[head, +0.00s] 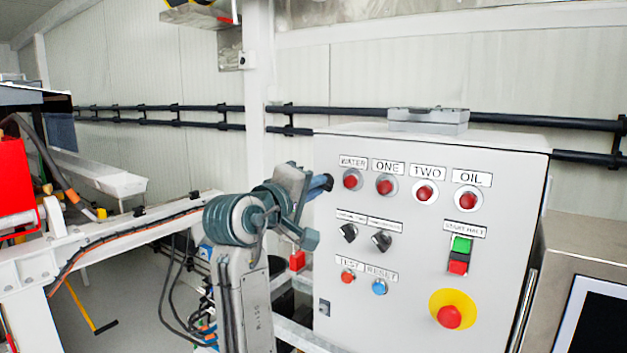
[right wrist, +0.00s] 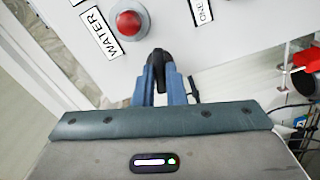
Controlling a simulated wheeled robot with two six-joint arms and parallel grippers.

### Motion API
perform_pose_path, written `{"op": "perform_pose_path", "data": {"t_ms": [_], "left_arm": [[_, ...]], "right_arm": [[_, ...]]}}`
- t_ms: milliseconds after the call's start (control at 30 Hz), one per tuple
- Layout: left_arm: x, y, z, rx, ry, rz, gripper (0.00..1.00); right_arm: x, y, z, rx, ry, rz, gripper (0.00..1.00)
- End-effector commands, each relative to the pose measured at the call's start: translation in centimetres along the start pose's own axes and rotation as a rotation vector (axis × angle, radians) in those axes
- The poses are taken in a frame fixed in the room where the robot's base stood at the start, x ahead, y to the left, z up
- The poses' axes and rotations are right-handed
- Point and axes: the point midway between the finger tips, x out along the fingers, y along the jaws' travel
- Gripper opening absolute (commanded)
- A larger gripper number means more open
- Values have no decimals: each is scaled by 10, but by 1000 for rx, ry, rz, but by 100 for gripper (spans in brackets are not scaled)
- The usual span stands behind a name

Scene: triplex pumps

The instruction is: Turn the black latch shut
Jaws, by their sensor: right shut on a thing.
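The black latch (right wrist: 159,64) shows in the right wrist view at the edge of the light grey control cabinet, between the two blue fingers of my right gripper (right wrist: 162,84). The fingers are shut on it. In the head view, my right gripper (head: 320,187) reaches the left edge of the cabinet (head: 415,285), level with the WATER light. There the latch cannot be made out behind the fingers. How far the latch is turned cannot be told. My left gripper is not in view.
The cabinet front carries several red lights (head: 425,193), two black selector knobs (head: 348,232), small push buttons and a yellow-ringed red stop button (head: 449,316). A grey metal unit with a screen (head: 597,320) stands at the right. A white frame (head: 140,235) stands at the left.

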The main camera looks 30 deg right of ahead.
Motion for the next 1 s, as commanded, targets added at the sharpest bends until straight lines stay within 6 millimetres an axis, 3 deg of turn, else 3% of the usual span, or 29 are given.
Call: {"op": "perform_pose_path", "data": {"t_ms": [33, 233, 700, 733, 800, 1000], "left_arm": [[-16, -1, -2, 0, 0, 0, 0], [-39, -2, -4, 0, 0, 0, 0], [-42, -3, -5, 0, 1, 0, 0], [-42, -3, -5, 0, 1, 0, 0], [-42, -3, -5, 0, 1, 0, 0], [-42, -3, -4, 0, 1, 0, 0]], "right_arm": [[0, 6, -3, -64, -1, -4, 0], [0, 4, -2, -263, -1, -5, 0], [0, 0, 0, -337, 0, -2, 0], [0, 0, 0, -337, 0, -2, 17], [0, 0, 0, -336, 0, -2, 31], [0, 0, 0, -335, 0, -2, 33]]}}
